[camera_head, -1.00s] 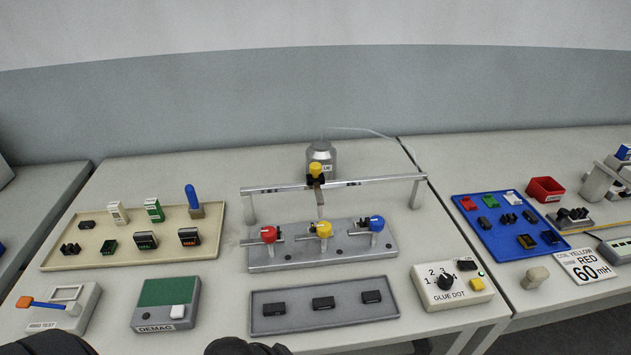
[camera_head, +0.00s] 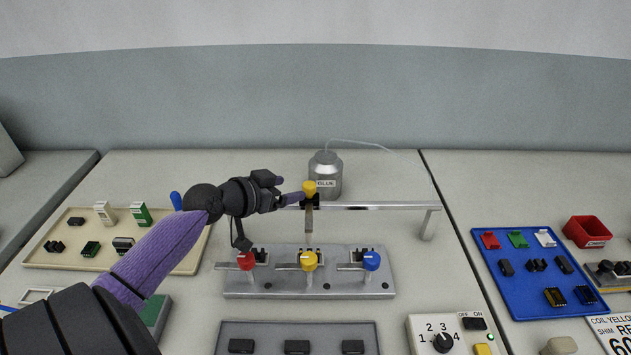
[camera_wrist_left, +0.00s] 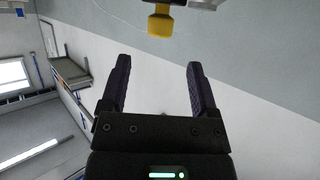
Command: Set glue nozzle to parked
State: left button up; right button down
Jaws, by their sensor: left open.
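The glue nozzle (camera_head: 309,217) hangs from a dark carriage with a yellow knob (camera_head: 309,187) on the metal rail (camera_head: 380,206). My left gripper (camera_head: 287,190) is open and empty, just left of the knob in the head view. In the left wrist view the yellow knob (camera_wrist_left: 160,22) lies beyond the two spread fingertips (camera_wrist_left: 158,64), roughly centred between them and apart from them. The rail's left part is hidden behind my left arm. My right gripper is not in view.
Below the rail stands a grey fixture (camera_head: 310,291) with red, yellow and blue knobs. A glue bottle (camera_head: 326,172) stands behind the rail. The glue dot box (camera_head: 455,335) is at front right, a beige tray (camera_head: 45,262) at left, a blue tray (camera_head: 520,290) at right.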

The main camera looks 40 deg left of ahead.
aim_at(307, 185)
pick_arm(q)
jog(key=b+x, duration=0.1)
jog(key=x, duration=0.5)
jog(key=shift+f, duration=0.2)
jog(key=shift+w+f, duration=0.15)
jog(key=shift+w, duration=0.35)
grip_shut()
dwell(0.6)
